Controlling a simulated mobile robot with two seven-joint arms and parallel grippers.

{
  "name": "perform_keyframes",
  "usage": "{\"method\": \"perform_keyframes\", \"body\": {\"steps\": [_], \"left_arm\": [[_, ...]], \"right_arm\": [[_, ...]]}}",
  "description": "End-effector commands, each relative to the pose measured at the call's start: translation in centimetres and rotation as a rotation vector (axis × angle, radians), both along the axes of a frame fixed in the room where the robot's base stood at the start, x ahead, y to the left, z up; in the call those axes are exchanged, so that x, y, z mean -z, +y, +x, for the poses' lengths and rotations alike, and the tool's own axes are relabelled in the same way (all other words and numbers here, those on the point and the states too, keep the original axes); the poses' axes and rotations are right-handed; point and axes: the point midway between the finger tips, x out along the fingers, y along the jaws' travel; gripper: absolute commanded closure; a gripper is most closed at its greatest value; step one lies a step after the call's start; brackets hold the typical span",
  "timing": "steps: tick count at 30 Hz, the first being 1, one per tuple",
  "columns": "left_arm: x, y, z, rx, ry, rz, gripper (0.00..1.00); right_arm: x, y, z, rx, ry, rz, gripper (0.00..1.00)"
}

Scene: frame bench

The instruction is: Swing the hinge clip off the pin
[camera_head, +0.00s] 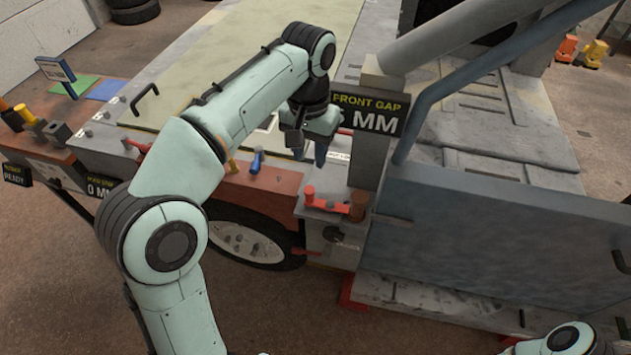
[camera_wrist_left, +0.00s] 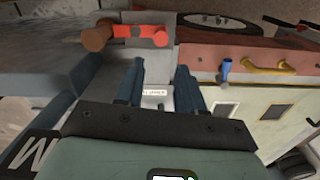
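A red clip-like piece (camera_head: 325,204) lies along the top of a grey block beside the dark post; I take it to be the hinge clip. At its right end is a brown-orange cylinder (camera_head: 358,206), perhaps the pin. In the left wrist view the red piece (camera_wrist_left: 140,32) and the brown cylinder (camera_wrist_left: 97,37) are at the top, beyond my fingertips. My left gripper (camera_head: 310,150) hangs above and behind the block. Its two dark fingers (camera_wrist_left: 160,80) are apart with nothing between them. My right gripper is not in view.
The dark post carries the "FRONT GAP" sign (camera_head: 371,112) just right of my left gripper. A blue-grey panel (camera_head: 490,240) fills the right. A blue peg (camera_head: 256,162) and yellow handle (camera_wrist_left: 270,68) are nearby. A black tyre (camera_head: 255,240) is below.

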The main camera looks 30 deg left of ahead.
Motion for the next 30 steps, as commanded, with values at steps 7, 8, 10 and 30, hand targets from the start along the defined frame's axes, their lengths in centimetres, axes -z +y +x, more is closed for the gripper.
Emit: {"method": "perform_keyframes", "body": {"steps": [7,8,10,30], "left_arm": [[5.6,0.0,-0.2,0.0,0.008,-0.001,0.62],[6.2,0.0,-0.2,0.001,0.007,-0.001,0.62],[7.6,-0.1,-0.2,0.001,0.007,-0.001,0.62],[12.3,0.0,-0.1,0.001,0.001,-0.001,0.62]], "right_arm": [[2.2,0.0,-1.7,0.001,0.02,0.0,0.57],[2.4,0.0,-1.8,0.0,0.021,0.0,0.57],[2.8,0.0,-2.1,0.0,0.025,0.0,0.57],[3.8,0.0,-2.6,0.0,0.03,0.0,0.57]]}}
